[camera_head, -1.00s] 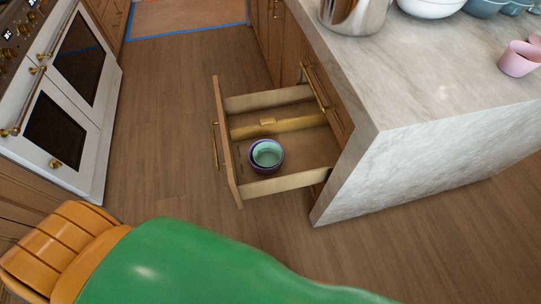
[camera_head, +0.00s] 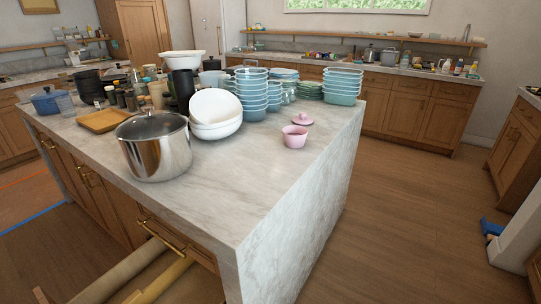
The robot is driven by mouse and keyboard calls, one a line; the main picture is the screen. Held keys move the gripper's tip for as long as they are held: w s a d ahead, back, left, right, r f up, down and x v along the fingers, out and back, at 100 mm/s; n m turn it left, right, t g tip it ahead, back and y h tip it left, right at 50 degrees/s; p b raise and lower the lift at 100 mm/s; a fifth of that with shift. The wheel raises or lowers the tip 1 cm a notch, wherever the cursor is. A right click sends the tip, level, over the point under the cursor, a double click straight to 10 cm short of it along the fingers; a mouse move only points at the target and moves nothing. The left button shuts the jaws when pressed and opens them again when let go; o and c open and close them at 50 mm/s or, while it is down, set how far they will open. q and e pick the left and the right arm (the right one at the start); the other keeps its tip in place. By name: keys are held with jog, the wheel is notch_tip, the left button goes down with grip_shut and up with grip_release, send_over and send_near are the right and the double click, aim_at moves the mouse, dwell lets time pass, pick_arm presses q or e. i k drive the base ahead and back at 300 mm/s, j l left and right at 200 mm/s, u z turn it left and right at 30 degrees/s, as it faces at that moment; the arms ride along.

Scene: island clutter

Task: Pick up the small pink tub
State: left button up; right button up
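The small pink tub (camera_head: 294,137) stands upright on the marble island top (camera_head: 225,192), near its right edge. A pink lid (camera_head: 302,119) with a small knob lies just behind it, off the tub.
A large steel pot (camera_head: 154,150) and white bowls (camera_head: 214,113) stand left of the tub. Stacked blue containers (camera_head: 251,95) stand behind. The island's front right top is bare.

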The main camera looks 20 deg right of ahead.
aim_at(295, 138)
jog(key=i+l+u, duration=0.1)
jog(key=l, duration=0.5)
jog(key=i+l+u, duration=0.1)
jog(key=l, duration=0.45)
jog(key=i+l, duration=0.15)
jog(key=l, duration=0.45)
jog(key=i+l+u, duration=0.15)
jog(key=l, duration=0.45)
jog(key=k, duration=0.05)
